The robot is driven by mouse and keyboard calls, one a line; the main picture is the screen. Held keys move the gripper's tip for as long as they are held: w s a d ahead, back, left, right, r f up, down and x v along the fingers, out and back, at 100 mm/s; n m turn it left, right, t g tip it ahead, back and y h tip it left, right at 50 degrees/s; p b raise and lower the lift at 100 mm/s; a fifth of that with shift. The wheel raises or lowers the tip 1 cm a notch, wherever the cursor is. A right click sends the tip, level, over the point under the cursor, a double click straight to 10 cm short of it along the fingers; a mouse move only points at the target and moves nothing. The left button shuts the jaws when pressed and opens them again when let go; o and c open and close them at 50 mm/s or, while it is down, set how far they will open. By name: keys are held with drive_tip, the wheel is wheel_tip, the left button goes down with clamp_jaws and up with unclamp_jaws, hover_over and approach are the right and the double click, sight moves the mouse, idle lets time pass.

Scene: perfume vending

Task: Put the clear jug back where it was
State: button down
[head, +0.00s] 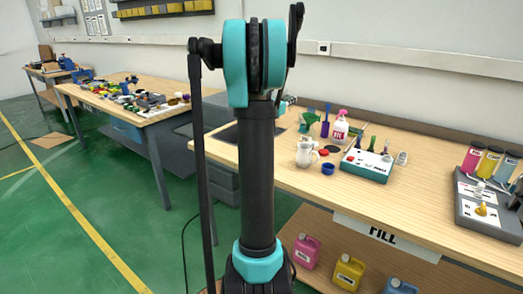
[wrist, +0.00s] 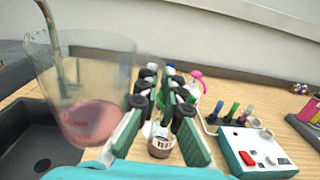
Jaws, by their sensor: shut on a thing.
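The clear jug (wrist: 88,85) is at the left of the wrist view, with pink liquid in its bottom. It is held up beside the dark sink basin and looks slightly tilted. My gripper (wrist: 164,92) is shut on the jug; the exact grip at its right side is hard to make out. In the head view my own arm hides the jug and most of the gripper.
A dark sink (wrist: 35,140) lies below the jug. A small labelled cup (wrist: 160,146) stands under the fingers. A teal-and-white device (head: 367,165), a white jug (head: 306,153), and a pink-topped spray bottle (head: 341,127) stand on the bench (head: 420,205).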

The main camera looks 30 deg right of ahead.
drive_tip(key=f, duration=1.3)
drive_tip(key=w+f, duration=0.1)
drive_tip(key=f, duration=0.5)
drive_tip(key=shift+a+f, duration=0.3)
drive_tip(key=c, duration=2.1)
unclamp_jaws()
drive_tip(key=shift+f, duration=0.15)
drive_tip(key=shift+c, duration=0.2)
drive_tip(key=o, duration=0.5)
drive_tip(key=shift+c, duration=0.2)
drive_tip(key=shift+r, duration=0.2)
